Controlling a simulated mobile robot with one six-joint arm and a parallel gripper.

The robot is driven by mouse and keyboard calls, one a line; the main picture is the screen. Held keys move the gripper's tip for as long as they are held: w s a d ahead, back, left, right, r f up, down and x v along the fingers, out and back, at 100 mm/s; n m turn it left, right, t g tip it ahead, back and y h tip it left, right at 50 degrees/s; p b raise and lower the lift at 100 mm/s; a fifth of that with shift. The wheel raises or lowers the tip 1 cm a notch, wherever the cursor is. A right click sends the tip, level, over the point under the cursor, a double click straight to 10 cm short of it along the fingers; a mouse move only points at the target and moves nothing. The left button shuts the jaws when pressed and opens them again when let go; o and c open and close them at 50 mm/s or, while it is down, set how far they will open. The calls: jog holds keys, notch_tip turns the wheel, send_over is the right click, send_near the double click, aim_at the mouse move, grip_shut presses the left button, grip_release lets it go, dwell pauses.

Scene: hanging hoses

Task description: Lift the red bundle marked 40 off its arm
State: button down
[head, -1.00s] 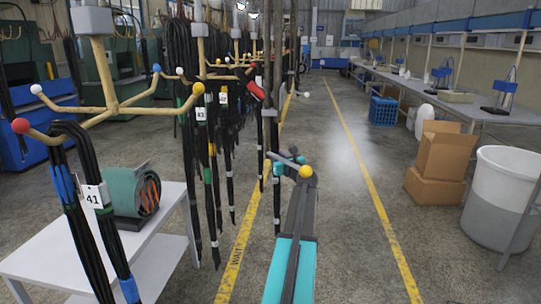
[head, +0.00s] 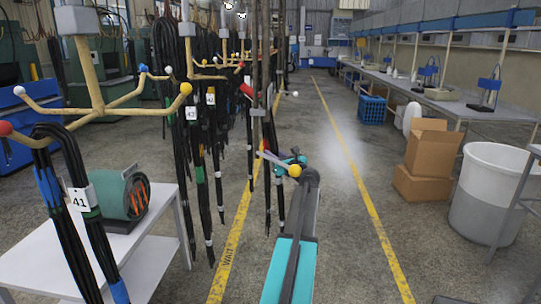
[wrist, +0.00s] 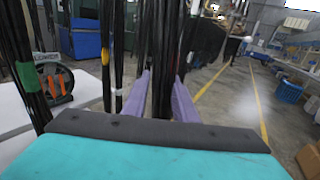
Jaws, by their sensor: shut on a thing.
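A dark hose bundle (head: 280,207) hangs in front of my gripper (head: 270,158) in the head view. My gripper's pale purple fingers stand on either side of a dark bundle (wrist: 163,70) in the wrist view and are shut on it. No tag reading 40 is legible. The top of the held bundle and its arm are hidden among other hoses.
A bundle tagged 41 (head: 79,200) hangs at the near left above a white table (head: 150,232). Bundles tagged 43 (head: 192,113) and 42 (head: 211,99) hang left of my gripper. The aisle floor (head: 335,235) on the right is clear, up to cardboard boxes (head: 430,150) and a white bin (head: 492,205).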

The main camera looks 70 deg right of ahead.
jog(key=shift+s+d+f, duration=0.1)
jog(key=shift+s+d, duration=0.2)
jog(key=shift+s, duration=0.5)
jog(key=shift+s+d, duration=0.25)
jog(key=shift+s, duration=0.65)
jog(key=c, duration=1.6)
grip_release()
jog(key=shift+f, duration=0.1)
jog(key=o, duration=0.3)
jog(key=shift+s+d, duration=0.1)
jog(key=shift+d, duration=0.1)
jog(key=b+v, duration=0.3)
jog(key=v, duration=1)
jog(key=shift+a+b, duration=0.35)
jog(key=shift+a, duration=0.15)
jog(key=shift+s, duration=0.15)
